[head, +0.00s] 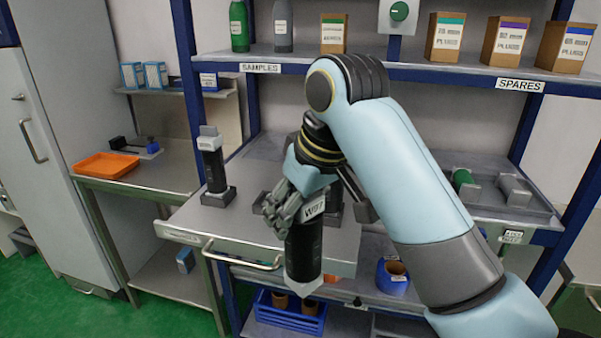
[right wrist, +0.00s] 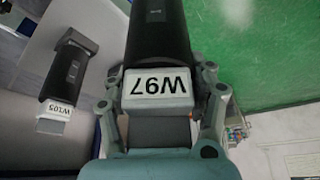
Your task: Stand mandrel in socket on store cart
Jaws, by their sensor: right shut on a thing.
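My right gripper (head: 298,205) is shut on the grey labelled block at the top of a black mandrel marked W97 (head: 304,248). The mandrel hangs roughly upright, its pale tapered tip down, in front of the store cart's top (head: 240,238). In the right wrist view the mandrel (right wrist: 158,35) runs away from the gripper (right wrist: 160,98). A second black mandrel (head: 214,168) stands upright in a dark socket (head: 218,197) at the cart's left; it also shows in the wrist view (right wrist: 70,68). Dark socket parts (head: 262,203) behind my gripper are mostly hidden. My left gripper is out of view.
Behind is a blue rack with a SAMPLES and SPARES shelf (head: 300,62) bearing bottles and boxes. A side table with an orange tray (head: 106,165) stands left. A blue crate (head: 285,318) and blue ring-like part (head: 392,277) sit below. A grey tray with a green roller (head: 466,186) lies right.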

